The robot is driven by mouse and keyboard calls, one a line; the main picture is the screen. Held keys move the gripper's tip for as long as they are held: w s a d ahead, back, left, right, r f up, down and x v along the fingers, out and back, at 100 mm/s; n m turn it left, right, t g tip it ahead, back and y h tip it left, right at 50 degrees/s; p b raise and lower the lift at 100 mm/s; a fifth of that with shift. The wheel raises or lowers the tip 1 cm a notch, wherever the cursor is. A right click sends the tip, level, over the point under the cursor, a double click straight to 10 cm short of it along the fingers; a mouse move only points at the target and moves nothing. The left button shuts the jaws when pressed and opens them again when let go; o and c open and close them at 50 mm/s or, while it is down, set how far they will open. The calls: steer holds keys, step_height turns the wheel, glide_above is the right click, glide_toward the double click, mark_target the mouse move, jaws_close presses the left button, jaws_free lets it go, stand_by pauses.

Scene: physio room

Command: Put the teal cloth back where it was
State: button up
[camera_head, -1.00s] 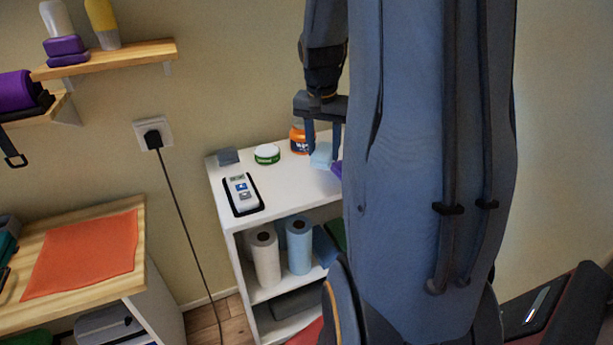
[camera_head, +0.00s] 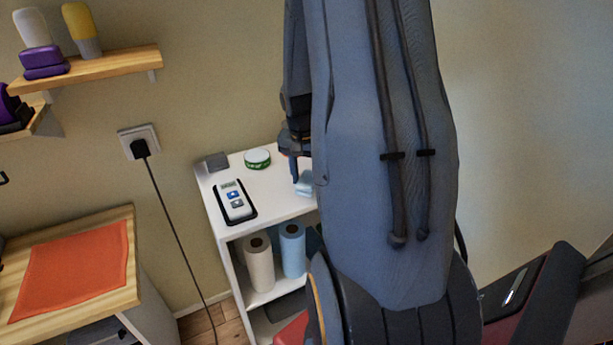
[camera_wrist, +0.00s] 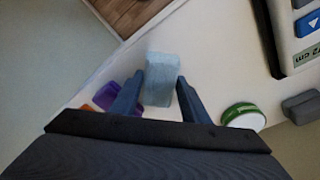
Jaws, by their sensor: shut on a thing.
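A pale teal-blue folded piece (camera_wrist: 161,68), which looks like the teal cloth, lies between the fingers of my gripper (camera_wrist: 166,88) in the wrist view. My gripper is shut on it. In the head view the cloth (camera_head: 304,184) shows at the fingertips of my gripper (camera_head: 297,172), over the right part of the white shelf unit's top (camera_head: 270,198). I cannot tell whether the cloth touches the top. My arm hides part of the gripper and the right end of the unit.
A handheld device (camera_head: 235,203) on a black tray, a green-banded tub (camera_head: 257,159) and a grey block (camera_head: 216,162) stand left of my gripper. Purple (camera_wrist: 106,95) and orange (camera_wrist: 88,108) things are close to one finger. Paper rolls (camera_head: 259,262) stand below.

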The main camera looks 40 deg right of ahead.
mark_target(304, 184)
steer(key=shift+f, duration=0.15)
steer(key=shift+f, duration=0.15)
steer(key=o, duration=1.1)
step_height(304, 184, up, 12)
steer(key=a+b, duration=0.2)
steer(key=b, duration=0.1)
steer(key=s+a+f+n, duration=0.2)
steer(key=s+a+n, duration=0.1)
steer(key=a, duration=0.5)
steer(key=s+a+f+n+y, duration=0.1)
steer(key=s+a+f+n, duration=0.1)
steer(key=a+n, duration=0.3)
steer(key=s+a+f+n, duration=0.2)
steer(key=s+a+n, duration=0.1)
steer(key=a, duration=0.9)
steer(key=shift+s+a+f+n+y, duration=0.25)
steer(key=shift+s+a+n+y, duration=0.05)
steer(key=shift+s+a+n, duration=0.1)
